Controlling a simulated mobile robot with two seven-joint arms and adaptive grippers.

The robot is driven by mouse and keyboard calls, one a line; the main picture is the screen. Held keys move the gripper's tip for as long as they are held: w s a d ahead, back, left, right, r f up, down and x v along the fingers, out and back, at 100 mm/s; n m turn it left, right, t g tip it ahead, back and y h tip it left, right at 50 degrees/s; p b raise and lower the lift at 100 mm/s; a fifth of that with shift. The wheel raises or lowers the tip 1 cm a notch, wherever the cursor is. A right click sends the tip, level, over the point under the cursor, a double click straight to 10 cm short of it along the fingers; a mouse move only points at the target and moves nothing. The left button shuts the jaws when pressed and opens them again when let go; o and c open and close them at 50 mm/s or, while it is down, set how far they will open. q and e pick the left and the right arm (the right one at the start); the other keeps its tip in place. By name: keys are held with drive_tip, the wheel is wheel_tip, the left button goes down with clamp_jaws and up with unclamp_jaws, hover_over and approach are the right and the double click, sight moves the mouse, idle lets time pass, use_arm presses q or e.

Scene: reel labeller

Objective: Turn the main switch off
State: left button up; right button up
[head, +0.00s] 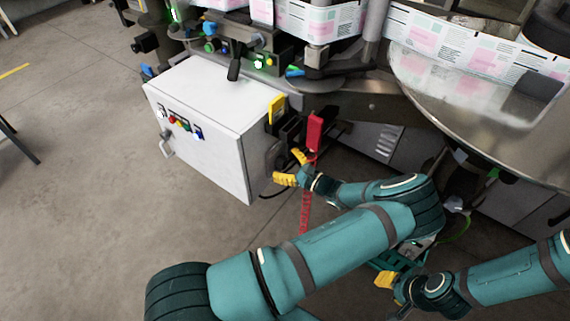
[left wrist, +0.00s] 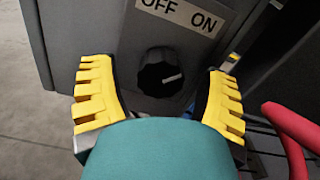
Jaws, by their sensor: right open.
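The main switch (left wrist: 160,72) is a round black knob on a grey panel in the left wrist view. Its white mark points right and slightly up, on the ON side. A white label (left wrist: 178,14) reading OFF and ON sits above it. My left gripper (left wrist: 160,92) is open, with its yellow fingers on either side of the knob and clear gaps between. In the head view my left gripper (head: 292,168) is at the right side of the white cabinet (head: 197,125); I cannot make out the knob clearly there. My right gripper (head: 388,282) is open and empty, lower right.
A round metal table (head: 480,105) is at the right.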

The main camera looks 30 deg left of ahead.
use_arm(q)
drive_tip(key=c, duration=1.2)
drive_tip(key=shift+o, duration=0.2)
drive_tip(key=n, duration=0.9)
drive_tip(key=shift+w, duration=0.1)
drive_tip(key=n, duration=0.5)
drive_tip(key=shift+r, duration=0.15)
drive_tip(key=shift+n, duration=1.9)
